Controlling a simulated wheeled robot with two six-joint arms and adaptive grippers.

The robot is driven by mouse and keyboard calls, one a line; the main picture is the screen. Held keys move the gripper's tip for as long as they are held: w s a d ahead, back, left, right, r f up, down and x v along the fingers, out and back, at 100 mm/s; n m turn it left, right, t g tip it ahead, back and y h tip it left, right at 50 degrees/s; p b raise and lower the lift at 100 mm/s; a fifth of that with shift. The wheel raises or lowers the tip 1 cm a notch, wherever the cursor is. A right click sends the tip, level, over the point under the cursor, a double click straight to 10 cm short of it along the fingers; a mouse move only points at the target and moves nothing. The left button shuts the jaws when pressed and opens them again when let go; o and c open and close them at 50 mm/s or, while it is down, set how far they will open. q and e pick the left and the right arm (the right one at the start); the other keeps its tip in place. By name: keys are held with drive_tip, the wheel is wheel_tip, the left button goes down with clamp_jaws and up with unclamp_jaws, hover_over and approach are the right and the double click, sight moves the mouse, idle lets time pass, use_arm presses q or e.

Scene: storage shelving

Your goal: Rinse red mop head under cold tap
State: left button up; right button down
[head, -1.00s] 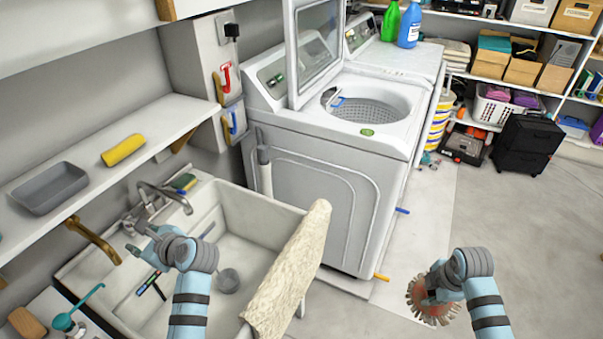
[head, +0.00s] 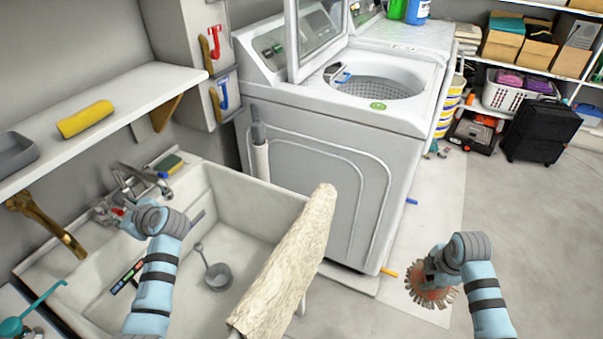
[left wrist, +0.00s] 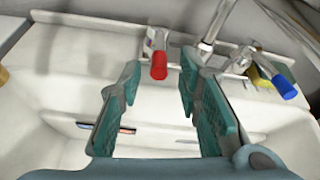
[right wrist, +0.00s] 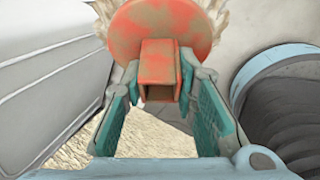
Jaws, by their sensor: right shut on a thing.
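The red mop head (head: 435,292) is a round red disc with pale frayed strands. My right gripper (head: 428,272) is shut on its square red socket (right wrist: 158,75), holding it right of the sink, over the floor. The tap (head: 150,172) is a chrome spout at the sink's back left; it also shows in the left wrist view (left wrist: 213,28). It has a red handle (left wrist: 159,65) and a blue handle (left wrist: 284,86). My left gripper (left wrist: 158,95) is open and empty over the sink, with the red handle ahead between its fingers and the blue handle farther right.
The white sink (head: 225,180) holds a grey strainer-like piece (head: 217,277). A rolled cream rug (head: 285,265) stands along the sink's right side. The washing machine (head: 335,160) stands behind it. A shelf (head: 130,92) overhangs the sink's left.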

sight(109, 208)
use_arm(q)
drive_tip(key=b+x, duration=0.1)
drive_tip(key=x, duration=0.2)
drive_tip(key=shift+a, duration=0.15)
clamp_jaws()
